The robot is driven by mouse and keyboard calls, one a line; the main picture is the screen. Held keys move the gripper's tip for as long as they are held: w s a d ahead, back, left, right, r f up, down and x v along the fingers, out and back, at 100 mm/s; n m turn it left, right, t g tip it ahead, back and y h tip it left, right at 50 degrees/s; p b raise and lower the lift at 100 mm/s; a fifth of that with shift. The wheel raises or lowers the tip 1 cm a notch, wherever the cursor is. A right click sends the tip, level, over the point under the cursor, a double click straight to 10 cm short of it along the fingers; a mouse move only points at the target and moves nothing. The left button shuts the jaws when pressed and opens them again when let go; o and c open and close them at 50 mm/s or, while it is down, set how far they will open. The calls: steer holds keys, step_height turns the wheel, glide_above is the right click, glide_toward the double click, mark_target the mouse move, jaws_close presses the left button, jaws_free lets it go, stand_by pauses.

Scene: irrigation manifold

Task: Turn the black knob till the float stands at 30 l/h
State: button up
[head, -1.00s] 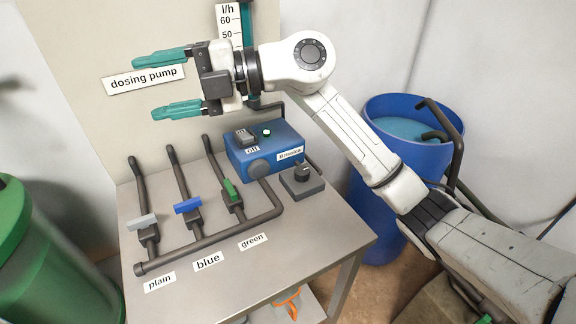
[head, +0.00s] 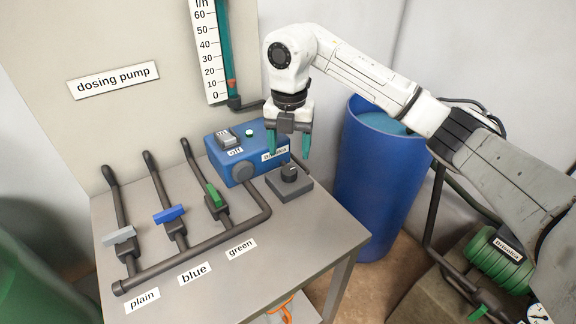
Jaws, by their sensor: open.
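The black knob (head: 289,172) stands on a small grey box (head: 291,188) at the table's right side, beside the blue dosing pump. My gripper (head: 290,148) points down just above the knob, open, its teal fingers to either side and the gap between them empty. The fingertips look higher than the knob; I see no contact. The flow gauge (head: 212,45) on the back board carries a scale from 0 to 60 l/h. Its small red float (head: 231,83) sits low in the teal tube, near or slightly under the 10 mark.
The blue pump box (head: 229,163) has a grey switch (head: 228,137) and a lit green lamp. Left of it are pipes with grey (head: 120,236), blue (head: 168,215) and green (head: 214,196) valve handles. A blue barrel (head: 375,180) stands right of the table.

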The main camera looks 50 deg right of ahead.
mark_target(289, 170)
step_height(289, 170, down, 6)
steer(key=shift+f, duration=0.25)
steer(key=shift+c, duration=0.4)
steer(key=c, duration=1)
